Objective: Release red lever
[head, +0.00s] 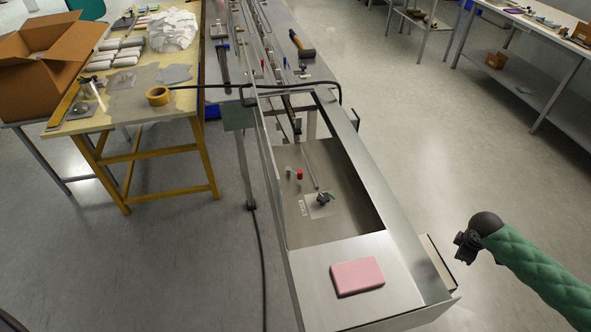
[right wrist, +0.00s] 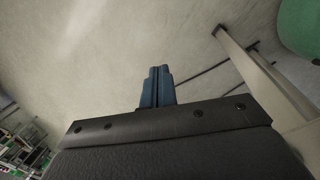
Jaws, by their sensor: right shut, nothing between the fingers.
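A small lever with a red knob (head: 299,174) stands inside the open metal housing of the flow wrapper (head: 374,185), on its inner panel. A dark knob (head: 323,198) on a pale plate sits just below it. My right gripper (head: 463,247) is outside the housing, to its right and well apart from the red lever. In the right wrist view its blue fingers (right wrist: 158,74) are together and empty, with floor behind them. The red lever does not show in the right wrist view. My left gripper is out of view.
A pink block (head: 357,276) lies on the housing's near metal cover. The housing's raised right wall stands between my right gripper and the lever. A yellow-legged table (head: 150,150) with a tape roll (head: 158,96) is at left. Floor (head: 450,130) is clear at right.

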